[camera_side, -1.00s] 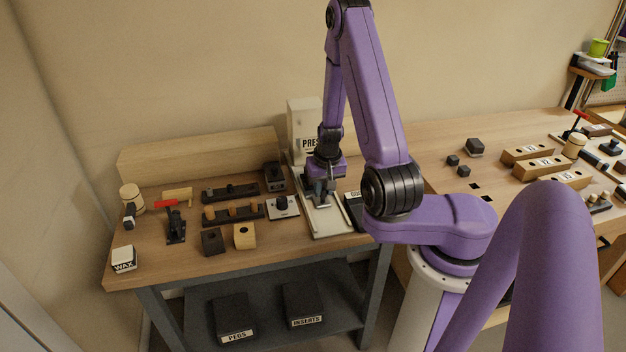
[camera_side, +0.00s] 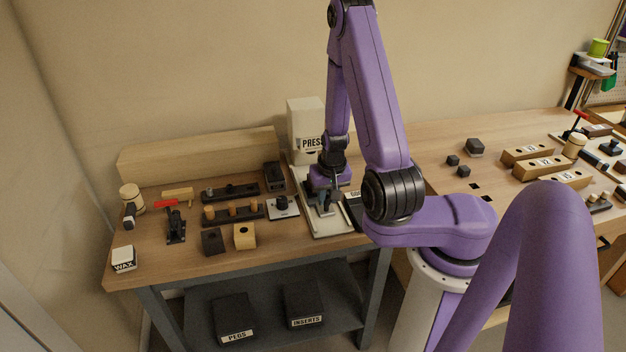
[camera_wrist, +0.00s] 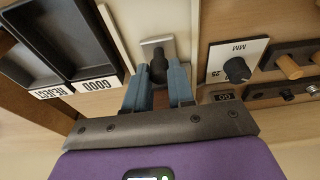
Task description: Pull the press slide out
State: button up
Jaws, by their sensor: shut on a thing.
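The white press (camera_side: 305,124) labelled PRESS stands at the back of the bench against the wall. Its pale base plate (camera_side: 330,229) runs toward the bench's front edge. My gripper (camera_side: 326,209) is over this plate, in front of the press. In the wrist view my gripper (camera_wrist: 158,82) has its two blue-grey fingers closed around a dark upright knob (camera_wrist: 158,66). The knob stands on a grey metal slide (camera_wrist: 157,47) lying along the pale base. The fingers hide the knob's lower sides, and my wrist hides part of the base in the side view.
Black trays (camera_wrist: 72,40) labelled GOOD and REJECT lie close on one side. A white plate with a black knob (camera_wrist: 236,69) and dark peg racks (camera_wrist: 291,68) lie close on the other. The bench front edge is near.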

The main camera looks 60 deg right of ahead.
jog(key=shift+s+a+f, duration=0.1)
jog(key=shift+s, duration=0.1)
jog(key=shift+s+a+g+y, duration=0.8)
jog(key=shift+s+a, duration=0.3)
jog(key=shift+a, duration=0.05)
jog(key=shift+a, duration=0.1)
jog(key=shift+s+a, duration=0.4)
jog(key=shift+s, duration=0.1)
jog(key=o, duration=0.8)
jog(key=shift+c, duration=0.2)
